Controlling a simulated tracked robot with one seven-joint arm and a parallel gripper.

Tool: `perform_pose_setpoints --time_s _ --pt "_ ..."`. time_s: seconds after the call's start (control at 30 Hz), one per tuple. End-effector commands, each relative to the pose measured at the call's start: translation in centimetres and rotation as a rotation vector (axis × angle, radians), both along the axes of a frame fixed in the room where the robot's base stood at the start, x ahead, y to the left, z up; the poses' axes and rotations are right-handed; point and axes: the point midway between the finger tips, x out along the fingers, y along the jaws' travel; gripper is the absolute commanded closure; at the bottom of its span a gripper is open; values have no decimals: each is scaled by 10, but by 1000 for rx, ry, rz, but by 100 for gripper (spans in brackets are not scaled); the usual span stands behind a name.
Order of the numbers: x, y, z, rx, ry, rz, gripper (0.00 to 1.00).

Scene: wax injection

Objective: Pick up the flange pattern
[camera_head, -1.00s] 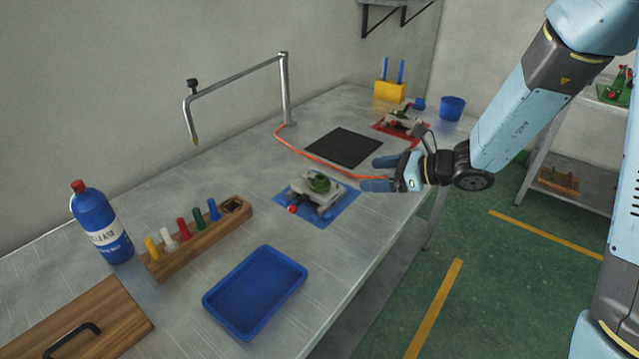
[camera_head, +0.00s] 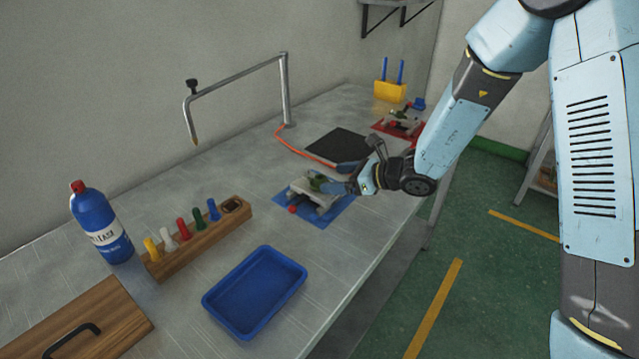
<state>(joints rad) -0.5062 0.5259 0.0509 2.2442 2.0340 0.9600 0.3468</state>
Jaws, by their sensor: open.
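The flange pattern appears to be the small green part (camera_head: 316,181) on top of a pale grey mould fixture (camera_head: 311,194), which sits on a blue mat (camera_head: 338,216) on the bench. My gripper (camera_head: 335,177) is open and reaches in from the right, low over the fixture. One blue finger lies over the right part of the fixture, next to the green part. The other finger is behind it, near the black mat. The fingers partly cover the green part; I cannot tell whether they touch it.
A blue tray (camera_head: 255,293), a rack of coloured handles (camera_head: 197,241) and a blue bottle (camera_head: 101,226) stand in the front left. A bent metal pipe (camera_head: 237,80) rises behind. A black mat (camera_head: 334,144) lies beyond, with another fixture on a red mat (camera_head: 383,127) farther back.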

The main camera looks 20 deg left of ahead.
Motion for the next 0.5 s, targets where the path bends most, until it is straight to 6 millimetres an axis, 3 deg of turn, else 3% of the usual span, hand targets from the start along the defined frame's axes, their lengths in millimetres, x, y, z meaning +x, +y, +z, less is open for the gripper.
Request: perform_pose_setpoints --time_s 0.23,0.5 --pt "-2 30 -11 -1 0 1 13" --pt "-2 37 -13 -1 -1 0 13"
